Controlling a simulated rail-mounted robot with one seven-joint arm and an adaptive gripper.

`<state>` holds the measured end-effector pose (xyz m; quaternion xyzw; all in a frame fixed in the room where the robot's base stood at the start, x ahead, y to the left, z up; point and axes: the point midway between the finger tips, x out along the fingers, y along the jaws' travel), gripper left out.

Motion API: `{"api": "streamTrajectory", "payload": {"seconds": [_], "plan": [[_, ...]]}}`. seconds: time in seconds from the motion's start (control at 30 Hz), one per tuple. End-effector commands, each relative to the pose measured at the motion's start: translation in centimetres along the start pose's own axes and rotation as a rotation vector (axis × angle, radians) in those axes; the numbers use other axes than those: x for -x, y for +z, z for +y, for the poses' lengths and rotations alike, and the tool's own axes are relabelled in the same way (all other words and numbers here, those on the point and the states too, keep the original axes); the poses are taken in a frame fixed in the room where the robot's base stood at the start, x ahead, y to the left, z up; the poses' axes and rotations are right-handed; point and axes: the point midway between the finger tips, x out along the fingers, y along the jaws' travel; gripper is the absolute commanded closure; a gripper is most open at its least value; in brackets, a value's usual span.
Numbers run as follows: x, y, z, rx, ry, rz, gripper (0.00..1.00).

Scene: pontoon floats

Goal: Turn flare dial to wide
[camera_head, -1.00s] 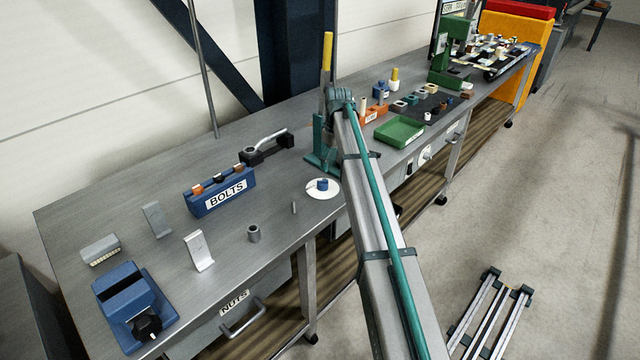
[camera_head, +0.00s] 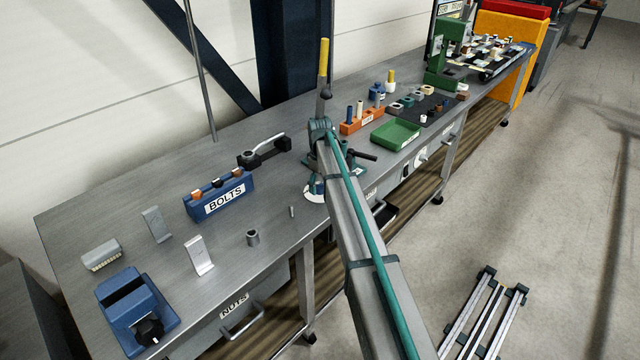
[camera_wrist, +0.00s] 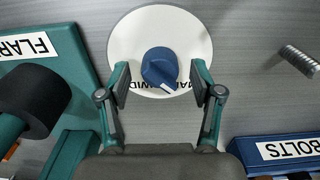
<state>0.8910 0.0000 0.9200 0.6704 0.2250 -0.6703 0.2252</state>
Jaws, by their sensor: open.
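The flare dial is a blue round knob (camera_wrist: 159,66) on a white disc (camera_wrist: 135,30) in the wrist view. My gripper (camera_wrist: 160,74) is open, with one finger on each side of the knob. In the head view the disc (camera_head: 311,196) shows beside my arm, which partly covers the knob.
The teal flare tool (camera_wrist: 62,45), with a "FLAR" label and a black cylinder, is close on the left in the wrist view. A blue bolts holder (camera_head: 218,197), a grey cylinder (camera_head: 253,238) and a small pin (camera_head: 292,211) stand on the bench. A green tray (camera_head: 396,134) lies beyond my arm.

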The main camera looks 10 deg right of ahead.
Motion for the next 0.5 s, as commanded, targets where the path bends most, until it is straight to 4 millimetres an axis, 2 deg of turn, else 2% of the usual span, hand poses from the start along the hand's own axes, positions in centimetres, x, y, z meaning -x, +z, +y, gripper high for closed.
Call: {"api": "streamTrajectory", "payload": {"seconds": [0.37,0.5], "plan": [[-0.55,0.0,-0.01,0.0,0.0,0.0,0.35],[-0.54,0.01,-0.01,0.0,0.0,0.0,0.58]]}}
